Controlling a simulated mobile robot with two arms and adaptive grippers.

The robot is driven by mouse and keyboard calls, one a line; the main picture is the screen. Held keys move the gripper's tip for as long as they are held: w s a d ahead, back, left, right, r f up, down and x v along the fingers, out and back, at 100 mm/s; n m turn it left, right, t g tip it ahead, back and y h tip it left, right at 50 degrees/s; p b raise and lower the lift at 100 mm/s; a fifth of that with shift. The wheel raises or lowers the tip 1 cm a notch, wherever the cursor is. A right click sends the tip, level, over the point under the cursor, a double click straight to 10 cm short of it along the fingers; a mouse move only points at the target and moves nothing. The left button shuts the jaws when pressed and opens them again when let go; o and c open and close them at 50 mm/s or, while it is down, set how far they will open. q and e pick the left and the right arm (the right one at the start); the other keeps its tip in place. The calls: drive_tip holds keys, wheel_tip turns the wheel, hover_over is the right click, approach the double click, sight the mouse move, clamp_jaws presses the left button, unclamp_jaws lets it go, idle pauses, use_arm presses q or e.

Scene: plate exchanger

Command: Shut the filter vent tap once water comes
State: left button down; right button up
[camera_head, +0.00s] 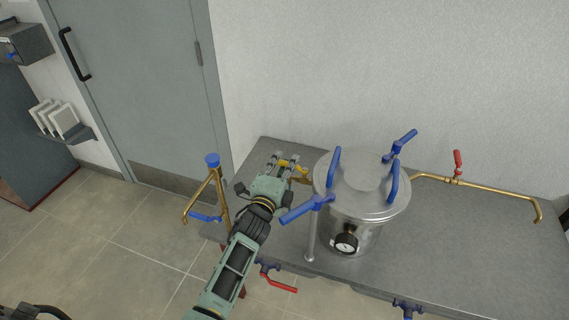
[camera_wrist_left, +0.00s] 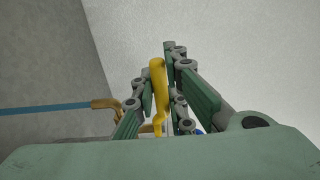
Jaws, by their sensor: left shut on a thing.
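The filter is a steel pot (camera_head: 365,215) with a domed lid, blue clamp handles and a dial gauge on its front. A brass tap (camera_head: 301,180) on its left side has a yellow lever (camera_head: 293,166). My left gripper (camera_head: 287,161) is shut on this yellow lever. In the left wrist view the lever (camera_wrist_left: 157,88) stands between the two fingers (camera_wrist_left: 160,85). The fingers partly hide the tap, and I cannot make out its outlet or any water.
The filter stands on a grey steel bench (camera_head: 470,240) against the wall. A brass pipe with a red-handled tap (camera_head: 457,163) runs to the right. A brass standpipe (camera_head: 222,195) with blue handles stands left of my arm. Red (camera_head: 280,282) and blue valves sit at the bench's front edge.

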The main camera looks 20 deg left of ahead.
idle(0.5)
use_arm(q)
drive_tip(key=shift+w+r+m+h+p, duration=0.25)
drive_tip(key=shift+m+h+p, duration=0.25)
drive_tip(key=shift+h, duration=0.3)
drive_tip(key=shift+w+d+f+m+g+h, duration=0.1)
drive_tip(key=shift+w+f+m+g+h, duration=0.15)
drive_tip(key=shift+m+h, duration=0.4)
drive_tip(key=shift+w+d+m+g+h, duration=0.15)
drive_tip(key=shift+w+m+h, duration=0.2)
drive_tip(key=shift+h, duration=0.5)
drive_tip(key=c, duration=1.8)
unclamp_jaws()
drive_tip(key=shift+s, duration=0.1)
drive_tip(key=shift+o, duration=0.2)
drive_tip(key=shift+a, duration=0.1)
